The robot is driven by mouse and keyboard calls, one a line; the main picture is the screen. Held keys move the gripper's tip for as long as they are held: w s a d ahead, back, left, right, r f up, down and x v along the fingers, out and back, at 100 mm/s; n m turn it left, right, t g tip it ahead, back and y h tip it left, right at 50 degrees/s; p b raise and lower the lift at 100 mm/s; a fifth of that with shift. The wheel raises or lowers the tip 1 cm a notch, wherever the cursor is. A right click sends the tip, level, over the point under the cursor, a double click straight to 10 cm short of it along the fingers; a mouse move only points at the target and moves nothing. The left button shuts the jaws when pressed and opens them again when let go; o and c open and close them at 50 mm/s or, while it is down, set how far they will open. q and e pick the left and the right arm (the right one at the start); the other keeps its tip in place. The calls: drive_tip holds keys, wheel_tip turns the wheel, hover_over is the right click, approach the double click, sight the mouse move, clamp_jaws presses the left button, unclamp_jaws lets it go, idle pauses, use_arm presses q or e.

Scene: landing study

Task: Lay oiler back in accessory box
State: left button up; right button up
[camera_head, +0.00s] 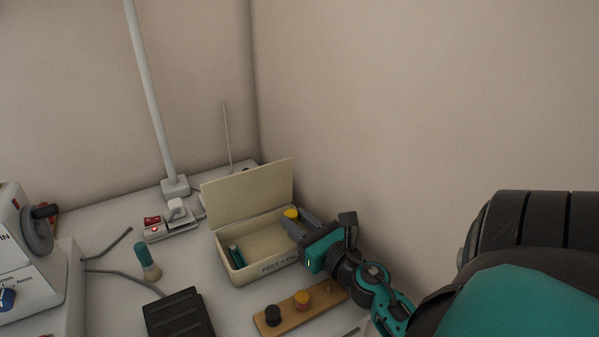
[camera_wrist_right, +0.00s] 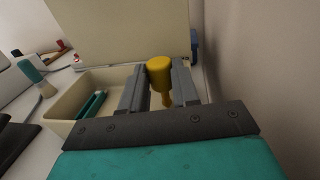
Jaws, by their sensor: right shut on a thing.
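The oiler (camera_head: 291,213), with a yellow upper part, is held between the fingers of my right gripper (camera_head: 294,222). In the right wrist view the oiler (camera_wrist_right: 159,76) shows upright between the two grey fingers (camera_wrist_right: 160,88), its narrower end pointing down. The accessory box (camera_head: 280,266) is cream, with its lid (camera_head: 247,190) standing open at the back. The right gripper reaches over the box's right side, with the oiler at the right part of the opening. I cannot tell whether the oiler touches the box floor. My left gripper is not in view.
A teal item (camera_head: 236,257) lies at the box's left end. A wooden strip (camera_head: 290,318) with knobs lies in front, beside a black pedal (camera_head: 178,314). A teal-and-cream brush (camera_head: 147,263), power strip (camera_head: 168,227) and white machine (camera_head: 28,265) stand left. The wall is close on the right.

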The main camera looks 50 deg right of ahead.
drive_tip(key=shift+r, duration=0.1)
drive_tip(key=o, duration=0.9)
drive_tip(key=shift+f, duration=0.2)
drive_tip(key=shift+o, duration=0.7)
drive_tip(key=shift+r, duration=0.1)
drive_tip(key=shift+s+r, duration=0.1)
drive_tip(key=shift+r, duration=0.05)
drive_tip(key=s+b, duration=0.1)
drive_tip(key=s, duration=0.1)
drive_tip(key=s+b, duration=0.1)
drive_tip(key=s, duration=0.1)
drive_tip(key=s+a+b, duration=0.1)
drive_tip(key=s, duration=0.1)
drive_tip(key=shift+f, duration=0.3)
drive_tip(key=shift+s+a+r+b, duration=0.1)
drive_tip(key=shift+s+r+b, duration=0.2)
drive_tip(key=shift+s, duration=0.35)
